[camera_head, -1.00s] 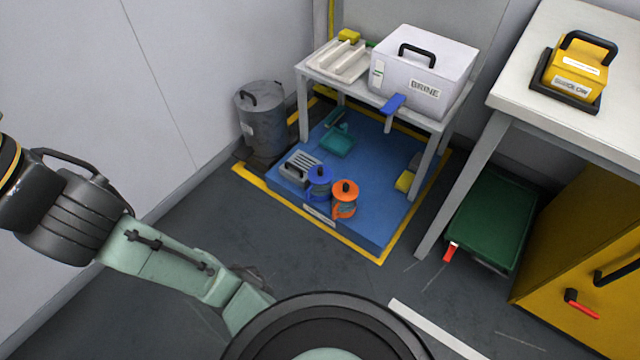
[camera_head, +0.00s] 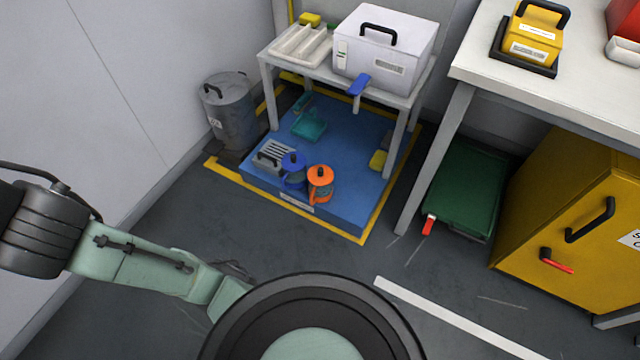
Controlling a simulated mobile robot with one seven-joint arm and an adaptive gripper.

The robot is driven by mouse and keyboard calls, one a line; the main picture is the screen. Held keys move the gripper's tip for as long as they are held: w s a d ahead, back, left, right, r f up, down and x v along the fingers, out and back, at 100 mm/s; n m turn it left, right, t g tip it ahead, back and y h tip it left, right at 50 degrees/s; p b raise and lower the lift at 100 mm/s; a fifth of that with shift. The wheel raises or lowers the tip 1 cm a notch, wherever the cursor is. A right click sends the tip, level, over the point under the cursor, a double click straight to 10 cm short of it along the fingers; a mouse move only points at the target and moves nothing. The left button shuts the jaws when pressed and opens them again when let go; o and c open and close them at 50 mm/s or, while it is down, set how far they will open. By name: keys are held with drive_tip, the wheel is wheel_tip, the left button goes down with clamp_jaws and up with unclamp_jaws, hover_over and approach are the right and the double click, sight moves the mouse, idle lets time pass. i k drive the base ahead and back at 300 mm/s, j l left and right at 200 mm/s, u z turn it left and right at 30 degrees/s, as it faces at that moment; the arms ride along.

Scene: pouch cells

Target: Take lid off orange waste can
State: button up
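The orange waste can (camera_head: 320,186) is a small can with an orange lid (camera_head: 320,172) and a dark knob on top. The lid sits on the can. The can stands upright on the blue platform (camera_head: 345,207) under the white bench, near the platform's front edge. A similar blue-lidded can (camera_head: 293,170) stands just left of it. My arm reaches in from the left and bottom of the picture, well short of the cans. My gripper itself is not in view.
A grey bin (camera_head: 230,112) stands left of the platform. A white box (camera_head: 383,55) sits on the bench above. A green container (camera_head: 455,190) lies under the right table, beside a yellow cabinet (camera_head: 560,230). The dark floor in front of the platform is clear.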

sight(319, 175)
drive_tip(key=i+j+z, duration=0.2)
drive_tip(key=j, duration=0.15)
drive_tip(key=i+j+z, duration=0.45)
drive_tip(key=j, duration=0.25)
drive_tip(key=j+z, duration=0.25)
drive_tip(key=j, duration=0.15)
drive_tip(key=i+j+z, duration=0.2)
drive_tip(key=j, duration=0.25)
drive_tip(key=k, duration=0.1)
